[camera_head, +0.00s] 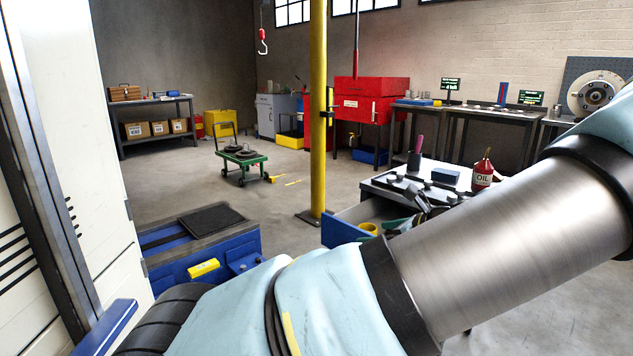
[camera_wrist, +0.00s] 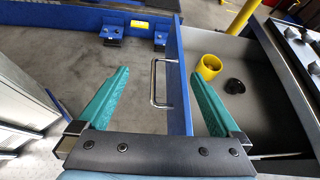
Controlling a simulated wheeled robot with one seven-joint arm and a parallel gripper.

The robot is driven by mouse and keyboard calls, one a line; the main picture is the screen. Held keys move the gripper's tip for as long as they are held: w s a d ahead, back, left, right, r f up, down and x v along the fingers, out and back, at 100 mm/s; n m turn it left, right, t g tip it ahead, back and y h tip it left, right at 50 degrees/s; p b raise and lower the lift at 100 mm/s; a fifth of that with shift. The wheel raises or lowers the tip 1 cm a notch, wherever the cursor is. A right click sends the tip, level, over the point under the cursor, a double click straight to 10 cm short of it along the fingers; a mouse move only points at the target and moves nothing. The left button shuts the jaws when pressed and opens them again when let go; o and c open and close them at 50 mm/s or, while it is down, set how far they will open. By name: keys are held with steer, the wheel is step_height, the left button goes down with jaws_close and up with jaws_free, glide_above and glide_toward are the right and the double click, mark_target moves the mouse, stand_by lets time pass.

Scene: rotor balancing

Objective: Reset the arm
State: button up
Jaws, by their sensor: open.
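My gripper (camera_wrist: 160,73) is open and empty in the wrist view, its two teal fingers spread wide. Between the fingers in the picture are the blue front panel (camera_wrist: 176,100) of a pulled-out drawer and its metal handle (camera_wrist: 154,83); the fingers are not closed on either. The open drawer (camera_head: 345,229) also shows in the head view, under the workbench top. A yellow ring-shaped part (camera_wrist: 209,67) and a small black part (camera_wrist: 235,86) lie in it. In the head view my arm crosses the foreground and partly hides the drawer.
A workbench (camera_head: 374,183) with a red oil can (camera_head: 483,172) stands right of the yellow post (camera_head: 318,120). A blue machine base (camera_head: 200,262) is at left, near a white cabinet (camera_head: 75,130). A green cart (camera_head: 241,163) stands farther back. Open floor lies between.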

steer(key=s+a+f+n+g+h+b, duration=0.25)
steer(key=s+a+f+n+g, duration=0.2)
steer(key=a+n, duration=0.4)
steer(key=s+a+f+n+g+h+b, duration=0.2)
steer(key=s+a+f+n+g+b, duration=0.15)
steer(key=a+f+n+g, duration=0.35)
steer(key=s+a+r+n+t+h+b, duration=0.35)
steer(key=s+a+n, duration=0.2)
steer(key=n, duration=0.45)
step_height(320, 180, up, 20)
steer(key=p, duration=1.9)
steer(key=shift+a+f, duration=0.15)
steer(key=shift+f, duration=0.05)
steer(key=shift+w+n, duration=0.1)
steer(key=shift+n, duration=0.15)
steer(key=shift+c, duration=0.4)
